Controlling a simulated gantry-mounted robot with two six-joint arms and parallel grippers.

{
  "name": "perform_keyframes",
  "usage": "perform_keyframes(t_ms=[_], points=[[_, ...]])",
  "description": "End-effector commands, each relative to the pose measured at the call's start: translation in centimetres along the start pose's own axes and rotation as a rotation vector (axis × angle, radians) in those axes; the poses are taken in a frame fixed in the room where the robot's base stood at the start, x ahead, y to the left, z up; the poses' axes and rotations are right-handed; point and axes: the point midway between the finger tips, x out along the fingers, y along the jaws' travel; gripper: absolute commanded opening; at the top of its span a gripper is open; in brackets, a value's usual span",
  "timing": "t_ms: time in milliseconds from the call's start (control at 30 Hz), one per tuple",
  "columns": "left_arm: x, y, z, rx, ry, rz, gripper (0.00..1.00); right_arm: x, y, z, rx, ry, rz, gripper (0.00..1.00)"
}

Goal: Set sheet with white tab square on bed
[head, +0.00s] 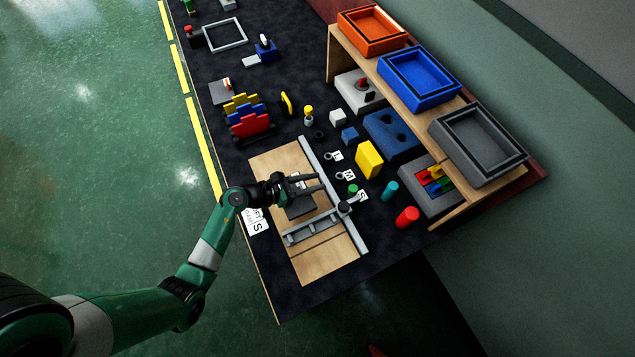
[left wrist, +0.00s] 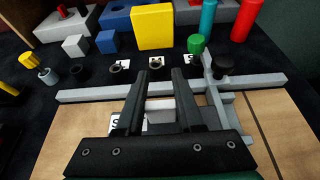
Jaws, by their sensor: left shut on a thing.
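The wooden bed (head: 270,164) lies near the front end of the dark table, with a long grey rail (head: 318,164) along its right side and a grey cross fence (head: 312,230) with a black knob (head: 344,208). A dark grey sheet (head: 300,209) is over the middle of the bed, close to the fence. Its white tab (left wrist: 160,118) shows between my fingers in the left wrist view. My left gripper (head: 318,183) is shut on the tab, its fingers pointing right towards the rail. I cannot tell whether the sheet touches the bed. My right gripper is out of view.
A yellow block (head: 369,160), a teal cylinder (head: 390,191), a red cylinder (head: 407,217) and a green knob (left wrist: 196,43) stand beyond the rail. A printed card (head: 257,221) lies at the bed's left edge. Orange, blue (head: 420,76) and grey trays sit on a raised shelf.

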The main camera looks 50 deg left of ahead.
Motion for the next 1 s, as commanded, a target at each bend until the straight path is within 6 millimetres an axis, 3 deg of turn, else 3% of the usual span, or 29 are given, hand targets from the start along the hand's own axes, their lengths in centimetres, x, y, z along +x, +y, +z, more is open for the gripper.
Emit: perform_keyframes(t_ms=[267, 467, 833, 867, 1000], points=[[1.3, -0.4, -0.8, 0.001, -0.001, 0.000, 0.00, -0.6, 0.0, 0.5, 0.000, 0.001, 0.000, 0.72], [3.0, -0.6, -3.9, -0.001, 0.000, 0.001, 0.00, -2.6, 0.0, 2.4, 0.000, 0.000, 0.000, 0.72], [3.0, -0.6, -4.1, 0.001, -0.001, 0.001, 0.00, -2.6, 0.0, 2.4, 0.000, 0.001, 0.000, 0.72], [3.0, -0.6, -4.1, 0.001, -0.001, 0.001, 0.38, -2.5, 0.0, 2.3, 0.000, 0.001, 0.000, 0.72], [3.0, -0.6, -4.0, 0.001, -0.001, 0.001, 0.63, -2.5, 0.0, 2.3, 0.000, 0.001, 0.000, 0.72]])
